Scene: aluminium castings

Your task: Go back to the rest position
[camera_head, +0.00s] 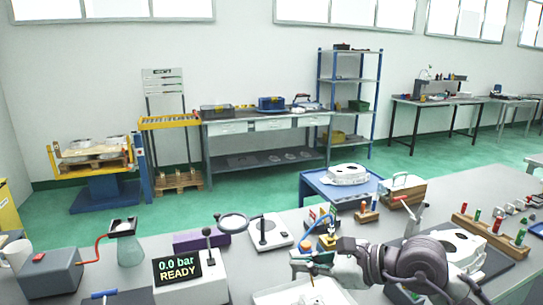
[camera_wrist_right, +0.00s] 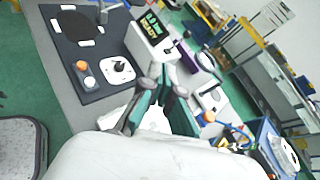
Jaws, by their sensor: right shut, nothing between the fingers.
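My right gripper (camera_head: 305,262) is low in the middle of the head view, above the grey workbench (camera_head: 400,225) and near a white tray (camera_head: 300,292). Its arm comes in from the lower right. The right wrist view shows its dark and teal fingers (camera_wrist_right: 152,112), shut and empty, with a large pale surface in front hiding the lower part. I cannot make out my left gripper in either view.
The pressure box (camera_head: 180,272) reads "0.0 bar READY". A magnifier (camera_head: 232,223), a white plate with a black knob (camera_head: 270,232) and small coloured fittings stand close by. A casting (camera_head: 458,250) lies right of my arm. A blue cart (camera_head: 312,190) stands behind the bench.

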